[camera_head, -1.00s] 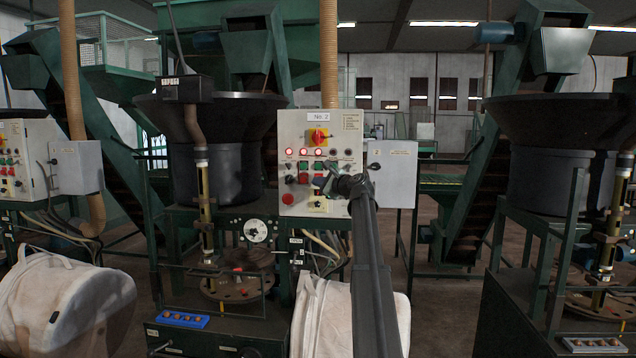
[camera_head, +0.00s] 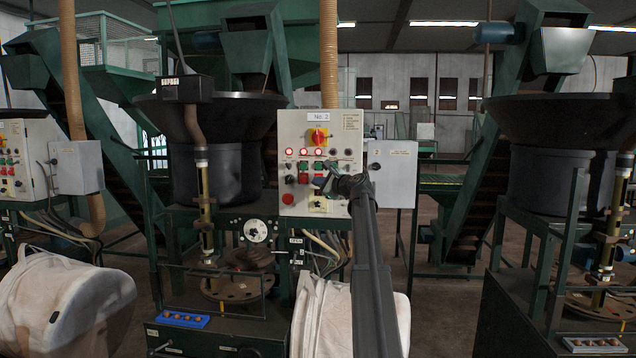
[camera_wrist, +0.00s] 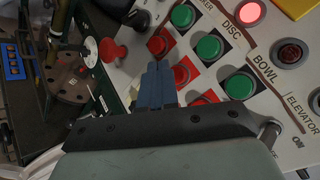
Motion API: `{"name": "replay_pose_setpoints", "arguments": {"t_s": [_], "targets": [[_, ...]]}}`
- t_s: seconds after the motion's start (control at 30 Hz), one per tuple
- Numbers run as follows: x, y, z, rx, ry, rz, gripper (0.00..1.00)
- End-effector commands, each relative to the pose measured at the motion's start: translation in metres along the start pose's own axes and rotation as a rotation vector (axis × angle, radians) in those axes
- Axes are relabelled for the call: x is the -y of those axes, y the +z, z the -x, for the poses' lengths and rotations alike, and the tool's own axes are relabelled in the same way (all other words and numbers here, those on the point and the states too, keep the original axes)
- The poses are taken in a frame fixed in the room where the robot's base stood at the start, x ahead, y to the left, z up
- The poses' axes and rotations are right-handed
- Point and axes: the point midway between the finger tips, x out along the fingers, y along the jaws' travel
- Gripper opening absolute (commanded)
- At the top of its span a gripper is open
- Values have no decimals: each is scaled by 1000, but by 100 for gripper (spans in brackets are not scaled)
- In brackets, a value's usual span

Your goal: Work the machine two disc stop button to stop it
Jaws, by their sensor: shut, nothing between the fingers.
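The grey control panel marked No. 2 (camera_head: 340,130) stands in the middle of the head view. In the wrist view, the disc column has a lit red lamp (camera_wrist: 250,12), a green button (camera_wrist: 209,46) and a red stop button (camera_wrist: 181,75). My gripper (camera_wrist: 155,68) is shut and empty, its blue fingers close together just left of that red button. Whether they touch it, I cannot tell. Another red button (camera_wrist: 158,43) lies just beyond the fingertips. In the head view, my gripper (camera_head: 319,184) is in front of the lower button rows and hides some buttons.
A red mushroom button (camera_wrist: 113,50) sits at the panel's edge. A bowl column green button (camera_wrist: 240,85) is to the right. A yellow and red rotary switch (camera_head: 318,138) is higher on the panel. A pale bag (camera_head: 325,310) hangs below, near my arm.

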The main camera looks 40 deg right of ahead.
Motion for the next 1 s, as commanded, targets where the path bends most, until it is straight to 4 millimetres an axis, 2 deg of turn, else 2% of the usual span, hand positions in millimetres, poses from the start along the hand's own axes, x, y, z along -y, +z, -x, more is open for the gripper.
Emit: {"name": "replay_pose_setpoints", "arguments": {"t_s": [1.0], "targets": [[4, -4, -6, 0, 0, 0, 0]]}}
